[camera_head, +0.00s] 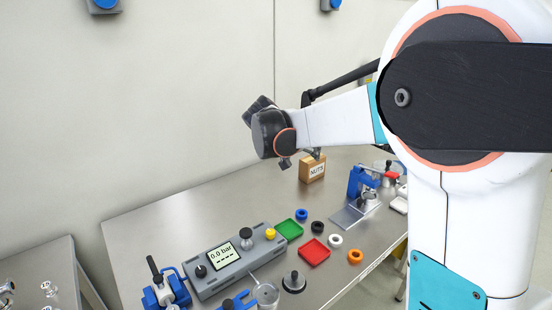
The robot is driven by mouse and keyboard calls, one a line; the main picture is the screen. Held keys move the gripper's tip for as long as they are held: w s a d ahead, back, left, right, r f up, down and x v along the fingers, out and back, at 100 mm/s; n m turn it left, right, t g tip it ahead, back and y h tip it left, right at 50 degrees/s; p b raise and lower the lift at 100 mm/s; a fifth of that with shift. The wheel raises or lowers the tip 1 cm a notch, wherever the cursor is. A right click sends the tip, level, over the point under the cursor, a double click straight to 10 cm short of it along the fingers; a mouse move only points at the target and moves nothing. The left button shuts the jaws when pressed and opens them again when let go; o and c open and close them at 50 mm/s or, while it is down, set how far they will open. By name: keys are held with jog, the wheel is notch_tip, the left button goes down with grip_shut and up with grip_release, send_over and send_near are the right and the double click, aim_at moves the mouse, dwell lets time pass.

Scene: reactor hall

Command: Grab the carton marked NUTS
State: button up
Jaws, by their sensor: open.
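The carton marked NUTS (313,171) is a small brown box with a white label. It stands upright near the back of the steel bench, right of the picture's middle. My gripper (285,163) shows beneath the dark wrist, up and to the left of the carton. It is open, and no object shows between its fingers, though they are small and partly hidden by the wrist. It appears apart from the carton. My arm's forearm passes above the carton and does not cover its label.
On the bench (150,222) are a grey gauge box (222,262), a green tray (289,229), a red tray (314,252), several coloured rings, and a blue clamp stand (362,182) right of the carton. The back wall (150,110) rises behind. The bench's back left is clear.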

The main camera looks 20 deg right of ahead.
jog(key=w+d+f+m+h, duration=0.25)
jog(key=w+f, duration=0.25)
jog(key=w, duration=0.6)
jog(key=m+h+p, duration=0.2)
jog(key=m+h, duration=0.2)
send_near(313, 160)
jog(key=shift+g, duration=0.3)
jog(key=b+x, duration=0.1)
jog(key=x, duration=0.2)
jog(key=w+b+x, duration=0.1)
jog(key=x, duration=0.2)
jog(key=shift+w, duration=0.3)
jog(key=b+x, duration=0.1)
jog(key=x, duration=0.1)
jog(key=f+b+x, duration=0.1)
jog(key=x, duration=0.2)
jog(key=shift+w, duration=0.1)
jog(key=shift+r, duration=0.1)
jog(key=c, duration=1.6)
